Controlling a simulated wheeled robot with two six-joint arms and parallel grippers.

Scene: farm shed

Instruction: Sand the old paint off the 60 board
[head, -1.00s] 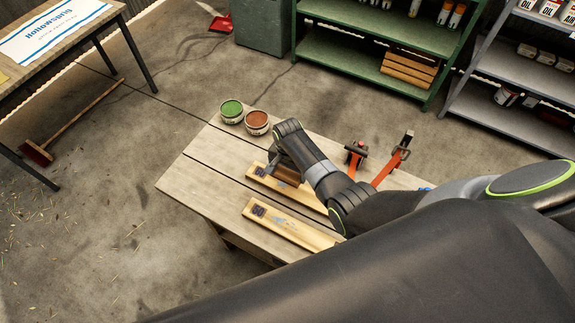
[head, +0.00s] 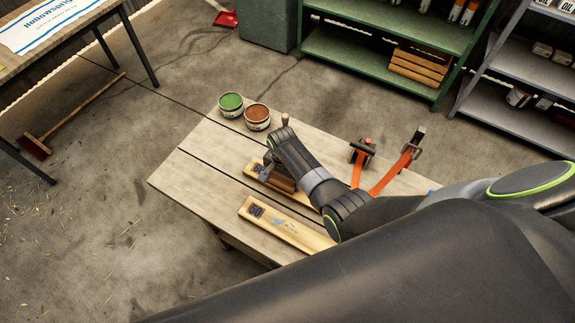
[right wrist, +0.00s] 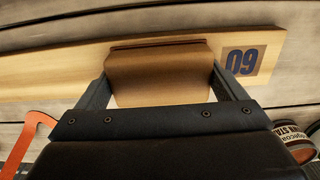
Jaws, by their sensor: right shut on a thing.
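My right gripper (head: 268,172) is shut on a brown sanding block (right wrist: 158,70), low over the far board (head: 251,167) on the workbench. In the right wrist view the block lies across that pale wooden board (right wrist: 50,83), beside its number label (right wrist: 243,62). The label appears upside down there and reads 60 when turned round. The wood showing around the block looks bare; my arm hides much of this board in the head view. A second board (head: 300,234) lies nearer, with grey-blue paint patches and a label that also looks like 60. My left gripper is out of view.
A green paint can (head: 231,105) and a brown one (head: 257,117) stand at the bench's far left corner. A brown knob (head: 285,120) shows behind my gripper.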

